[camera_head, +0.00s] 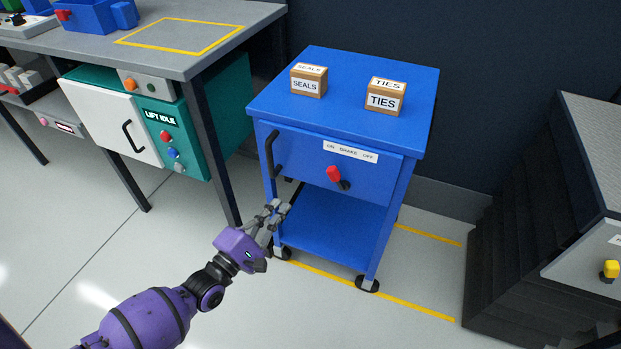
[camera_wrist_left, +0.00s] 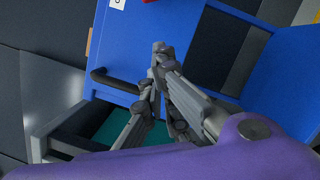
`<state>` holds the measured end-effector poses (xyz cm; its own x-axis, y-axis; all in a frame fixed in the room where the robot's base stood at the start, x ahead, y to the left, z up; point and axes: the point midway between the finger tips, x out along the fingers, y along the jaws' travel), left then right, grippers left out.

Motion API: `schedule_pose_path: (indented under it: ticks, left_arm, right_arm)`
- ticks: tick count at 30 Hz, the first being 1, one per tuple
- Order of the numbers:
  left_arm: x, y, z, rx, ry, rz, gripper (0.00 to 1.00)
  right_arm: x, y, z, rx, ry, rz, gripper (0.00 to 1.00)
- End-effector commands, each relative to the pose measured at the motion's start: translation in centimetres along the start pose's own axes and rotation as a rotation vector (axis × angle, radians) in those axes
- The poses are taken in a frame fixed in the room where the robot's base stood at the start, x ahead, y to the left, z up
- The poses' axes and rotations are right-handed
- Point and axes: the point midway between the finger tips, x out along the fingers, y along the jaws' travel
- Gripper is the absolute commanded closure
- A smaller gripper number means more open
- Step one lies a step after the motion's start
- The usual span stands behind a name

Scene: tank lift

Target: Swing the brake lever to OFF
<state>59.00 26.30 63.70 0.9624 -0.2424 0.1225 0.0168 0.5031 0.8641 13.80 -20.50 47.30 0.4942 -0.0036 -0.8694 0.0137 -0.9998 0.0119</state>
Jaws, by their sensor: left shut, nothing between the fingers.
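The brake lever (camera_head: 333,174) has a red grip and a dark pivot on the front of the blue cart (camera_head: 310,222). Its red end tilts up and left from the pivot, toward the ON side of the "ON BRAKE OFF" label (camera_head: 350,152). My left gripper (camera_head: 278,208) is shut and empty, in front of the cart's left side, below and left of the lever and apart from it. In the left wrist view its closed fingertips (camera_wrist_left: 161,50) show against the blue cart. My right gripper is not in view.
A black handle (camera_head: 271,155) stands out at the cart's left front, above my left gripper. SEALS (camera_head: 307,84) and TIES (camera_head: 384,100) boxes sit on top. A grey workbench (camera_head: 175,55) is at left, a dark ribbed unit (camera_head: 510,230) at right.

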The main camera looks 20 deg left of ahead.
Motion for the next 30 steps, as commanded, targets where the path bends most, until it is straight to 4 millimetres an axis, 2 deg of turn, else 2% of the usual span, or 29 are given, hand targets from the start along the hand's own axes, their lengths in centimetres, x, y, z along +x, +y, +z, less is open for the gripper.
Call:
schedule_pose_path:
  ticks: [7,11,23,27,30]
  left_arm:
    - [0.4,0.0,0.0,0.002,-0.001,0.000,1.00]
    - [2.0,0.0,0.0,0.003,-0.001,0.001,1.00]
    - [10.3,-0.1,0.0,0.003,-0.001,0.000,1.00]
    - [10.6,0.1,2.4,-0.001,0.000,0.000,1.00]
    - [10.8,0.0,3.3,0.001,0.000,0.000,1.00]
  right_arm:
    - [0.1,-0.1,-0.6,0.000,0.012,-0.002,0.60]
    - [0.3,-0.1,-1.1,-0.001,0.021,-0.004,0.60]
    - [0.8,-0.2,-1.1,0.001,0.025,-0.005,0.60]
    - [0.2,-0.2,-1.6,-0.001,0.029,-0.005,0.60]
    - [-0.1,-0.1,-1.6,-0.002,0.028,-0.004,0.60]
